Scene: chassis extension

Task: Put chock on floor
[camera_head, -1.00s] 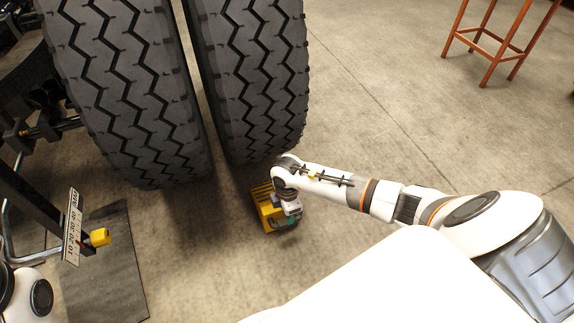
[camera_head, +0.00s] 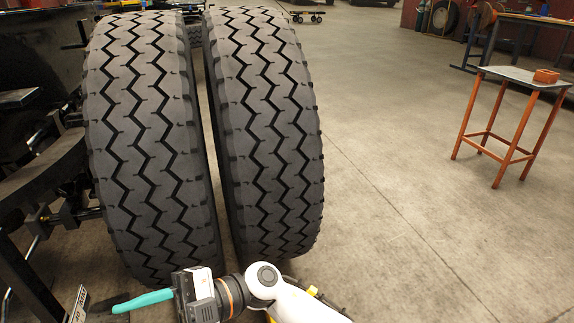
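The yellow chock (camera_head: 270,318) is almost wholly hidden behind my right arm at the bottom of the head view. Only slivers of yellow show near the foot of the right tyre (camera_head: 268,135). Its full pose and whether it touches the tyre cannot be told. My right gripper (camera_head: 118,307) is at the bottom left of centre, in front of the left tyre (camera_head: 152,150), pointing left. One teal finger shows side-on with nothing visible held; its opening cannot be judged. My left gripper is not in view.
Dark chassis parts (camera_head: 40,170) stand left of the tyres. Bare concrete floor (camera_head: 400,180) is open to the right. A stool with orange legs (camera_head: 512,75) carries a small orange box (camera_head: 546,76). A workbench (camera_head: 535,20) stands at the back right.

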